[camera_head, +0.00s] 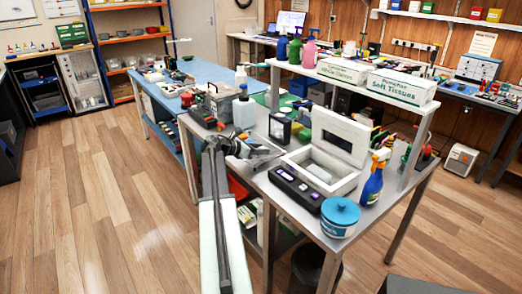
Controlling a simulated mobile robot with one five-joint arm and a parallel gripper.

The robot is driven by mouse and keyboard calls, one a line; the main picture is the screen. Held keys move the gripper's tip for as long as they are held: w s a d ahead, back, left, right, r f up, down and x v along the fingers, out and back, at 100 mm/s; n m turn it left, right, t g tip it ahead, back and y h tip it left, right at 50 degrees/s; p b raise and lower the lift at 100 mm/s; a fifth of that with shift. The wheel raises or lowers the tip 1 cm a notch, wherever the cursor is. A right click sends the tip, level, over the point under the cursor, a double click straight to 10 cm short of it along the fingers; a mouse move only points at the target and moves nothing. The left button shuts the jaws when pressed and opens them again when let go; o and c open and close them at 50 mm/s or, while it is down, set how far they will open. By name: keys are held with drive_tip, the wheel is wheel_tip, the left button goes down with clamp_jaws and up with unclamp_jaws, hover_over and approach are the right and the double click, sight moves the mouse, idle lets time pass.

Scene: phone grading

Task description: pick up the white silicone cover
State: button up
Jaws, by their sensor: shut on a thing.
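My arm reaches up from the bottom of the view to the left end of the grey workbench. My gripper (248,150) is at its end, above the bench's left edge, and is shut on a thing. A small pale piece, which looks like the white silicone cover (243,149), shows at the jaws. The arm's end hides part of it, and its outline is too small to read clearly.
An open white box (345,135) stands right of my gripper, with a black device (297,188) in front. A blue tub (339,217) and a blue spray bottle (374,180) stand near the right corner. White bottles (244,111) stand behind the gripper. The wooden floor at left is clear.

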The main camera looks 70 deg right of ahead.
wheel_tip(320, 180, up, 10)
drive_tip(key=p, duration=0.9)
drive_tip(key=shift+f, duration=0.1)
